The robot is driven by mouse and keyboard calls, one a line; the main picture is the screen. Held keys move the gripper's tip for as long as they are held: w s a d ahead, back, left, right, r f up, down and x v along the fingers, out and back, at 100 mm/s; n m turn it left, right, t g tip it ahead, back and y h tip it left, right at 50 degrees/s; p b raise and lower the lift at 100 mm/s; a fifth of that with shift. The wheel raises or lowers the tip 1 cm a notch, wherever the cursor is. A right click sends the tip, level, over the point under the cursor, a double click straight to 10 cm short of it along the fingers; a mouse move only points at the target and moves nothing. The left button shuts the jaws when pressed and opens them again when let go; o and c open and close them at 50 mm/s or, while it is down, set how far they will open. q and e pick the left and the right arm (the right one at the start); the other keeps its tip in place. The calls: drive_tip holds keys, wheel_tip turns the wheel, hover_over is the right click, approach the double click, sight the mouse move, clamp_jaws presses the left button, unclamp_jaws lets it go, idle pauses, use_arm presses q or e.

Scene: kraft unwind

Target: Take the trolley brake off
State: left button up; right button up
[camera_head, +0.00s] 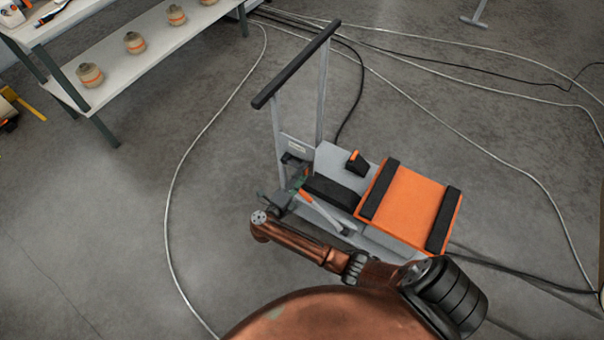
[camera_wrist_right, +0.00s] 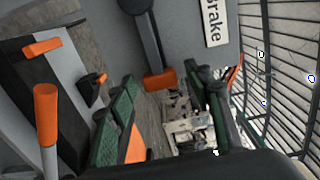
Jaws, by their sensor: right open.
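The trolley (camera_head: 345,245) stands on the floor in the head view, with a tall grey handle frame and black top bar. In the right wrist view a "Brake" label (camera_wrist_right: 214,22) is on its grey panel. Beside the label a black brake lever (camera_wrist_right: 146,38) with an orange end (camera_wrist_right: 160,80) points down toward my fingers. My right gripper (camera_head: 286,186) is low at the handle end of the trolley. In the wrist view its green-padded fingers (camera_wrist_right: 166,115) are apart, with the lever end beyond them, seemingly untouched. My left gripper is not in view.
An orange box (camera_head: 408,207) with black straps lies on the trolley. A grey rod with an orange grip (camera_wrist_right: 47,115) is left of my fingers. Cables (camera_head: 170,215) cross the floor. A shelf table (camera_head: 130,60) stands upper left. Floor to the left is mostly clear.

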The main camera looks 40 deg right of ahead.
clamp_jaws()
idle(0.6)
